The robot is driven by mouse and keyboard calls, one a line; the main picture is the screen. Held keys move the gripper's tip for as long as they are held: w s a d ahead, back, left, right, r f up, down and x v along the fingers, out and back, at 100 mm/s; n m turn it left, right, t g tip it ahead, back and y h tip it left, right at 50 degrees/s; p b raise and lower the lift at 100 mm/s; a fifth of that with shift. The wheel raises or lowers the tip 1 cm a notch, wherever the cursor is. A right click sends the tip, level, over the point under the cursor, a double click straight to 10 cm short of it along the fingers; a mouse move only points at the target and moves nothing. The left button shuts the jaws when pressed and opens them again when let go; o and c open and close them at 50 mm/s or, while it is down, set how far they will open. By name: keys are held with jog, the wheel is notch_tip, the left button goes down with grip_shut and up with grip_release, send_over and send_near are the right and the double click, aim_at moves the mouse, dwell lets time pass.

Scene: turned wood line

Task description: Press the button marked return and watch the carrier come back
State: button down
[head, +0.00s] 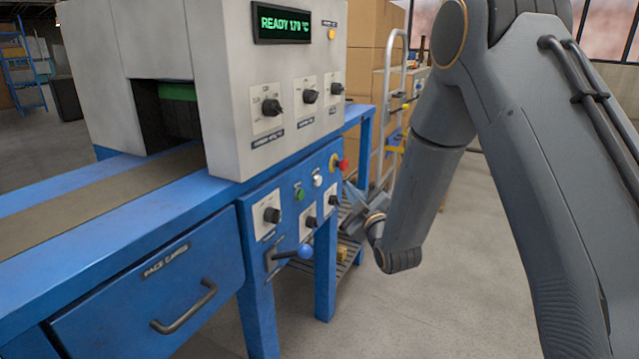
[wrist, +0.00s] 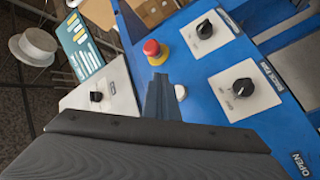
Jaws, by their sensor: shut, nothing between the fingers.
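No "return" label is readable in either view. The blue control panel has a green button (head: 299,193), a white button (head: 318,180) and a red mushroom button (head: 337,163) on a yellow base. In the wrist view the white button (wrist: 180,92) shows just right of my fingers, partly hidden. The red button (wrist: 155,50) is beyond the fingertips. My gripper (wrist: 159,78) is shut and empty, pointing at the panel; I cannot tell whether it touches. My gripper (head: 347,194) is beside the panel's right part in the head view. No carrier is clearly visible.
The grey machine housing (head: 225,90) reads READY 179 °C. Its tunnel holds a green part (head: 178,92); the belt (head: 95,200) in front is bare. Black knobs (head: 271,215) and a blue-balled lever (head: 305,251) surround the buttons. The floor at right is clear.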

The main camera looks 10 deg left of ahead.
aim_at(318, 181)
jog(key=shift+w+a+b, duration=0.1)
jog(key=shift+w+a, duration=0.2)
jog(key=shift+a, duration=0.55)
jog(key=shift+w+a+b, duration=0.15)
jog(key=shift+w+a, duration=0.15)
jog(key=shift+a, duration=0.55)
jog(key=shift+w+a+b, duration=0.1)
jog(key=shift+w+a, duration=0.2)
jog(key=shift+a, duration=0.55)
jog(key=shift+a, duration=0.1)
jog(key=shift+w+a, duration=0.15)
jog(key=shift+a, duration=0.15)
